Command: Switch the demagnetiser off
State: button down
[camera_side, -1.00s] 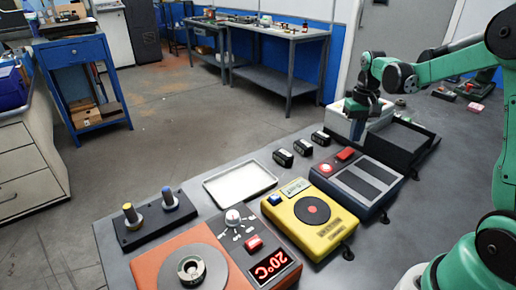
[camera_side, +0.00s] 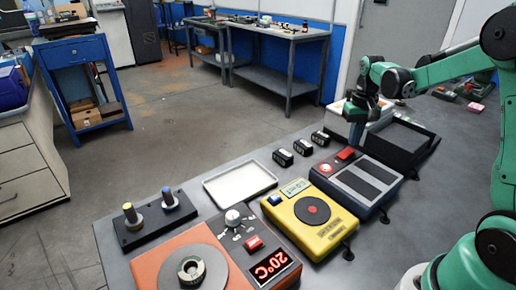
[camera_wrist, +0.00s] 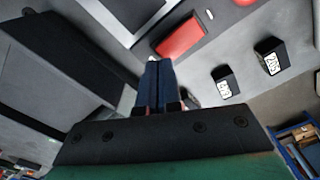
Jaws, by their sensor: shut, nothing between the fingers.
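The demagnetiser (camera_side: 370,190), a dark blue-grey box with grey strips on top, stands at the right of the bench. It has a red rocker switch (camera_side: 346,154) at its far edge and a glowing red lamp (camera_side: 326,169) at its corner. My gripper (camera_side: 356,134) is above and beyond the far end of the demagnetiser, apart from the switch. In the wrist view my fingers (camera_wrist: 155,85) are together and empty. A red switch (camera_wrist: 180,38) shows just beyond their tips there. Which way the rocker is tilted is too small to tell.
Small black blocks (camera_side: 283,157) lie along the bench's back edge; two numbered ones (camera_wrist: 270,57) show in the wrist view. A white box and a black tray (camera_side: 405,145) are behind.

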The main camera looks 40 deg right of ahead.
jog(key=shift+f, duration=0.8)
jog(key=shift+r, duration=3)
jog(key=shift+a, duration=0.1)
jog(key=s+a+r+n+t, duration=0.1)
jog(key=s+a+n+t, duration=0.1)
jog(key=a, duration=0.7)
jog(key=s+a+r+n+t, duration=0.1)
jog(key=s+a+n+t, duration=0.2)
jog(key=a, duration=0.6)
jog(key=shift+s+a+n+t, duration=0.35)
jog(key=shift+n+t, duration=0.15)
jog(key=shift+t, duration=0.6)
